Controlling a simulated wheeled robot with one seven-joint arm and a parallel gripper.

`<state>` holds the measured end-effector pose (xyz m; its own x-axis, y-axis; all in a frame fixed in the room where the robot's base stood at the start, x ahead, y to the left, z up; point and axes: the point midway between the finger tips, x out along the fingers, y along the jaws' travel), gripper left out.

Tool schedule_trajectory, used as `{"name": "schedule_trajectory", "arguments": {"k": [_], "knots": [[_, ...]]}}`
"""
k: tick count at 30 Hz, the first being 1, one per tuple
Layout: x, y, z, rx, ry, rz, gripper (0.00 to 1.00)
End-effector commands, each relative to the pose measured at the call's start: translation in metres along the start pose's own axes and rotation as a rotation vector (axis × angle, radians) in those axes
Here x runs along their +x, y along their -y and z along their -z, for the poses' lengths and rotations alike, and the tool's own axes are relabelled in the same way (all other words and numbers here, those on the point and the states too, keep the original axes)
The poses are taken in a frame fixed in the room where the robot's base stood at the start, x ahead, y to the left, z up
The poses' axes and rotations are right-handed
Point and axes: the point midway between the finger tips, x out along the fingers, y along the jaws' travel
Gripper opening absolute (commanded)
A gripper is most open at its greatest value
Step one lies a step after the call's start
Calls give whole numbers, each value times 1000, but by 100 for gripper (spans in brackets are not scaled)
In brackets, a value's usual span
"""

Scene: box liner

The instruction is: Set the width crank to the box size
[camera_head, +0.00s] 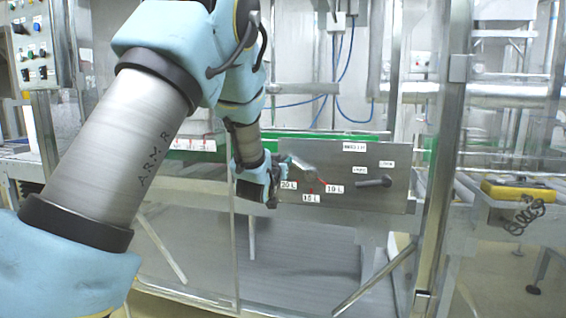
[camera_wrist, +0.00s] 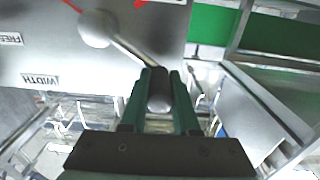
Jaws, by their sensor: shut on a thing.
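The width crank (camera_wrist: 131,48) is a metal arm on a round hub (camera_wrist: 95,29), mounted on a grey metal panel (camera_head: 345,200). Labels 20 L (camera_head: 289,185), 15 L (camera_head: 311,198) and 10 L (camera_head: 334,189) sit around the hub. Red marks show by 15 L and 10 L; the 20 L mark cannot be made out. No box is identifiable.
A dark lever (camera_head: 374,182) with two small labels above it is on the panel's right side. A green strip (camera_head: 350,138) runs behind the panel. A metal post (camera_head: 437,170) stands to the right. A yellow-topped device (camera_head: 518,191) is at far right.

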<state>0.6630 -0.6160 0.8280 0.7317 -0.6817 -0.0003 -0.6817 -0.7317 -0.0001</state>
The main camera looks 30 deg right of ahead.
Motion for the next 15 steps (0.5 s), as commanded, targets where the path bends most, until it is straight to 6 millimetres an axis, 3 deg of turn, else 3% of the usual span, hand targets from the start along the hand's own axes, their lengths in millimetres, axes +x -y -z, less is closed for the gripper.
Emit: {"name": "schedule_trajectory", "arguments": {"k": [6,15], "knots": [[0,0,0,0,0,0,0],[0,0,0,0,0,0,0]]}}
